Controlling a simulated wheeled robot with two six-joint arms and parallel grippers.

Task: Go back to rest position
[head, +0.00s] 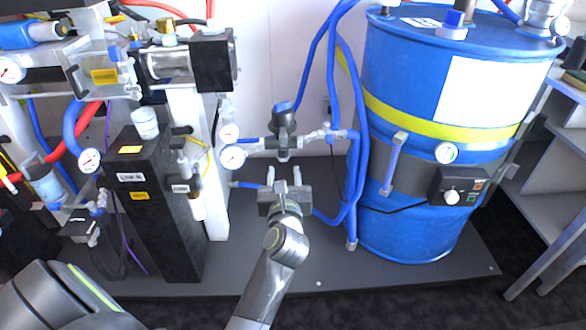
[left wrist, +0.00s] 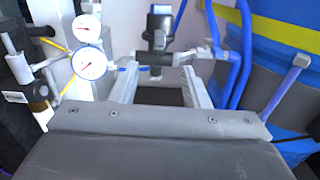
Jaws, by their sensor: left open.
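My left gripper (head: 284,176) is in the middle of the head view, with its two fingers apart and nothing between them. In the left wrist view its open fingers (left wrist: 160,95) point toward a black-handled valve (left wrist: 158,30) on a pipe. In the head view that valve (head: 284,128) stands just beyond the fingertips, and I cannot tell whether they touch it. My right gripper is not in either view.
A large blue drum (head: 395,140) with a yellow band stands to the right, and blue hoses (head: 357,190) hang beside it. Pressure gauges (head: 232,157) and a black cabinet (head: 150,215) are to the left. A grey shelf (head: 570,150) is at the far right.

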